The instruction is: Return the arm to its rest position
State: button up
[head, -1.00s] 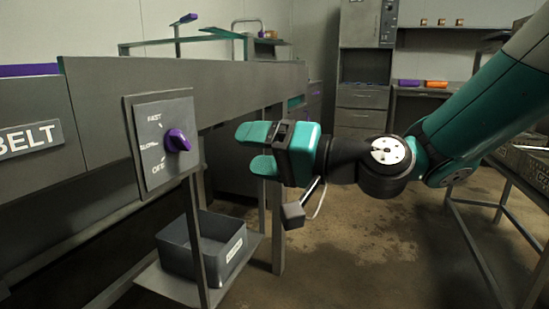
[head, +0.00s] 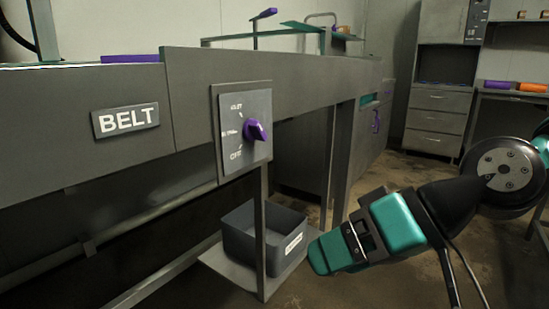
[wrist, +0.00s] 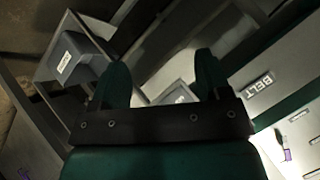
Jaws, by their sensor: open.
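My gripper (head: 322,254) is teal with a dark body and sits low in the right half of the head view. It points left and down, to the right of the grey bin and below the knob panel, touching neither as far as I can see. In the wrist view its two teal fingers (wrist: 162,82) stand apart with nothing between them. My arm runs off the right edge of the head view.
A belt machine (head: 300,80) with a BELT label (head: 125,119) fills the left. Its switch panel (head: 230,110) carries a purple knob (head: 255,131). A grey bin (head: 262,240) stands on a low shelf (head: 232,275). Drawers (head: 436,122) stand behind. Floor around the gripper is open.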

jog(key=s+d+f+n+g+h, duration=0.25)
jog(key=s+d+f+h, duration=0.2)
jog(key=s, duration=0.25)
notch_tip(320, 180, up, 33)
jog(key=d+m+h+p, duration=0.1)
jog(key=p, duration=3.1)
jog(key=shift+r+p, duration=0.15)
jog(key=shift+p, duration=0.15)
jog(key=shift+s, duration=0.1)
jog(key=shift+c, duration=0.4)
